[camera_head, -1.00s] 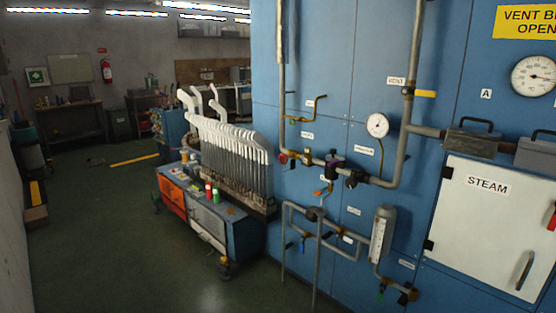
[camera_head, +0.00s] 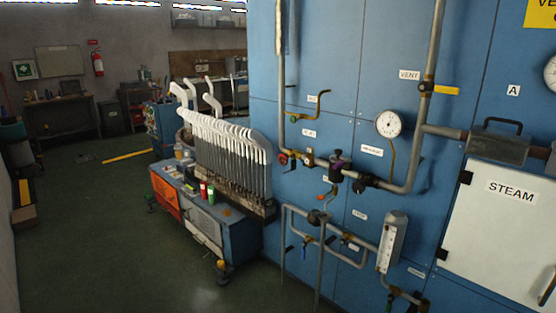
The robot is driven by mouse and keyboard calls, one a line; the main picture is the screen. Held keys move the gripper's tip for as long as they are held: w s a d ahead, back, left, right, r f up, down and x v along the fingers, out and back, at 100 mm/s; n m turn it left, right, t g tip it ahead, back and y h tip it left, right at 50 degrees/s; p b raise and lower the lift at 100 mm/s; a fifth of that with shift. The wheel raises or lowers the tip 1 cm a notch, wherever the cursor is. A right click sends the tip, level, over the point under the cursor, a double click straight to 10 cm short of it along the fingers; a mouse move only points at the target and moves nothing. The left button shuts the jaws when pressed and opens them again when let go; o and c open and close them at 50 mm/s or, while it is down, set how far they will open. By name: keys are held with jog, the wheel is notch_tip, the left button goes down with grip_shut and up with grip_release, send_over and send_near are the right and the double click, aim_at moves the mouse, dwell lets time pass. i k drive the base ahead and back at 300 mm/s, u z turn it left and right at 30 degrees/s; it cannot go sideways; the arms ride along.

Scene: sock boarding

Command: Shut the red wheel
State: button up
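The red wheel (camera_head: 282,159) is a small red handwheel on the pipework of the blue panel, at the left end of a short horizontal run of pipe. It sits beside a brass fitting (camera_head: 308,159). A dark purple knob (camera_head: 337,168) and a black knob (camera_head: 361,184) are further right on the same run. I cannot tell from here how far the red wheel is turned. My gripper is not in view.
The blue panel (camera_head: 340,80) fills the right side, with a gauge (camera_head: 389,124) and a white STEAM door (camera_head: 505,215). A cart (camera_head: 222,230) with a rack of white sock forms (camera_head: 232,150) stands left of the pipes.

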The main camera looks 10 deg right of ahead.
aim_at(285, 160)
jog(key=i, duration=0.25)
jog(key=u, duration=0.1)
jog(key=k, duration=0.65)
jog(key=u, duration=0.4)
jog(key=i, duration=0.95)
jog(key=u, duration=0.7)
jog(key=i, duration=0.8)
jog(key=u, duration=0.55)
jog(key=i, duration=1)
jog(key=u, duration=0.25)
